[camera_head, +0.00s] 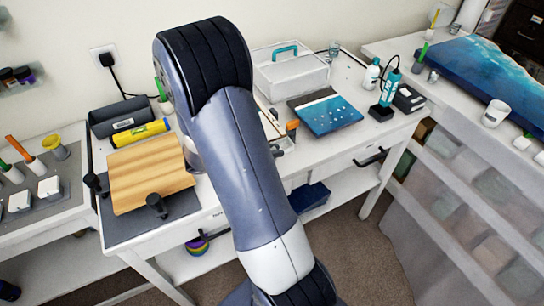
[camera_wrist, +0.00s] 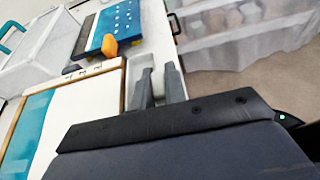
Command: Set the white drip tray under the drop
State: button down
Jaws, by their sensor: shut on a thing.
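The white drip tray (camera_wrist: 132,74) shows in the wrist view as a pale, shallow piece around my fingertips, at the front edge of the white table. My gripper (camera_wrist: 160,86) has its two grey fingers on the tray, shut on it. Most of the tray is hidden by the fingers and the dark gripper body. In the head view, my arm covers the gripper. I cannot make out a drop in either view.
A blue resin panel (camera_head: 325,113) lies behind, with an orange handle (camera_wrist: 110,46) nearby. A white lidded box (camera_head: 290,75) stands at the back. A wooden board (camera_head: 148,172) is at left. A large blue panel (camera_head: 485,70) and white cup (camera_head: 495,113) are on the right table.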

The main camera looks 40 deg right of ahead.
jog(key=shift+f, duration=1.4)
jog(key=shift+f, duration=0.1)
jog(key=shift+f+b, duration=0.5)
jog(key=c, duration=1.4)
grip_release()
jog(key=shift+c, duration=0.2)
jog(key=shift+r, duration=0.15)
